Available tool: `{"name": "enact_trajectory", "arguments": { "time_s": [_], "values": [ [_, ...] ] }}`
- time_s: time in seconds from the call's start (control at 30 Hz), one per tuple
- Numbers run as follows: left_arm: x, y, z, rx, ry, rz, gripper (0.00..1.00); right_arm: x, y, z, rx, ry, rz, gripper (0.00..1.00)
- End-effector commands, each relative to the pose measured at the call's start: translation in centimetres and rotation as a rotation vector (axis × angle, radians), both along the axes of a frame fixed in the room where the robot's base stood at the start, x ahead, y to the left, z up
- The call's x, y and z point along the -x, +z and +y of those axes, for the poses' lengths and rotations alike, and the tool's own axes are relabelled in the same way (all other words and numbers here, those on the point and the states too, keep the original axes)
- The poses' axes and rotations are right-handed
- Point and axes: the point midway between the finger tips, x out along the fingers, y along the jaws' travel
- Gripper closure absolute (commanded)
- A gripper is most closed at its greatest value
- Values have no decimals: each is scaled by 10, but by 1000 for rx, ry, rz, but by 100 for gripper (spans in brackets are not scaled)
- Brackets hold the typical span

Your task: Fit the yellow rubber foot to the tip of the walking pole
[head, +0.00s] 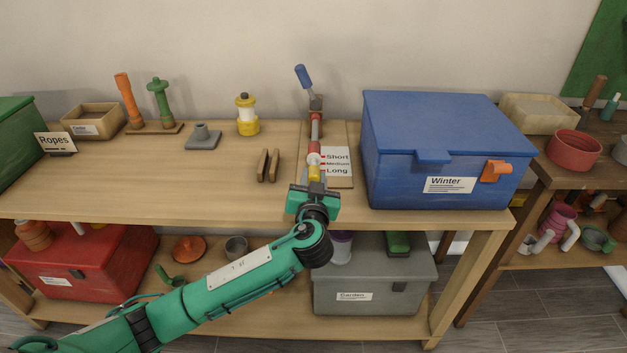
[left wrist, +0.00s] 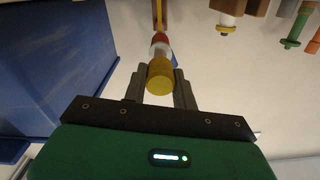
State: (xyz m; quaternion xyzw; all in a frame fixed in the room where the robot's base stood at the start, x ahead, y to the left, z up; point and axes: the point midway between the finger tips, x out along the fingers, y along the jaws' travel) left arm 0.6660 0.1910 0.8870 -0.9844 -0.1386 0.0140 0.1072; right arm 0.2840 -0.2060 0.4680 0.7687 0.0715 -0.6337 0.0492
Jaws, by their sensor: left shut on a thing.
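The walking pole (head: 315,130) lies on a wooden board, its blue handle at the far end and its red and white shaft pointing towards me. The yellow rubber foot (head: 314,172) is at the near end of the pole, in line with the shaft. My left gripper (head: 315,184) is shut on the foot. In the left wrist view the foot (left wrist: 160,76) sits between the fingers (left wrist: 160,90), with the white and red shaft end (left wrist: 160,43) right behind it. I cannot tell how far the tip is inside the foot. My right gripper is not in view.
A label card (head: 338,166) reading Short, Medium and Long lies right of the pole. A blue Winter box (head: 440,130) stands close on the right. Two wooden blocks (head: 268,165) and a yellow-and-white lantern-like item (head: 247,116) stand left. The shelf's front left is clear.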

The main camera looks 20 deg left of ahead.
Motion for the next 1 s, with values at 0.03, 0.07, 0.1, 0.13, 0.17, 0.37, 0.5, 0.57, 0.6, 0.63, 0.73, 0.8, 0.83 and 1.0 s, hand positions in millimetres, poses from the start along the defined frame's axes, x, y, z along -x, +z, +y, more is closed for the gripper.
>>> {"name": "enact_trajectory", "arguments": {
  "time_s": [0.03, 0.07, 0.1, 0.13, 0.17, 0.37, 0.5, 0.57, 0.6, 0.63, 0.73, 0.8, 0.83, 1.0],
  "values": [
    [0, 0, 0, 0, 0, 0, 97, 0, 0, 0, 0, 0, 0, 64],
    [0, 0, 0, 0, 0, -1, 97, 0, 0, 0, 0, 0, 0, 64],
    [0, 0, 0, 0, 0, -1, 97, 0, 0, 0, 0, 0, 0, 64],
    [0, 0, 0, 0, 0, 0, 97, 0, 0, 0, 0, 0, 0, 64],
    [0, 0, 0, 0, 0, 0, 97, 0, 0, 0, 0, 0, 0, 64],
    [-1, 0, 1, -1, 1, 0, 97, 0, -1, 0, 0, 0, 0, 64],
    [-4, 0, 1, -2, 1, 0, 97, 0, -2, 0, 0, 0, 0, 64],
    [-6, -1, 2, -2, 1, 0, 97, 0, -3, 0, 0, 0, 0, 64],
    [-7, -1, 2, -2, 1, 0, 97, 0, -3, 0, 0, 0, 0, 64],
    [-7, 0, 2, -2, 1, 0, 97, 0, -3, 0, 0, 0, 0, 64],
    [-10, 0, 3, -2, 0, 0, 97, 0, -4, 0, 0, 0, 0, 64],
    [-11, 0, 3, -1, 0, -1, 97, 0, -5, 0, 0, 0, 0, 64],
    [-12, 0, 3, -1, 0, -1, 97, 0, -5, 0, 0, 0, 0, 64],
    [-16, 0, 5, 0, 1, 0, 97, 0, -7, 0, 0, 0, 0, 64]
  ]
}}
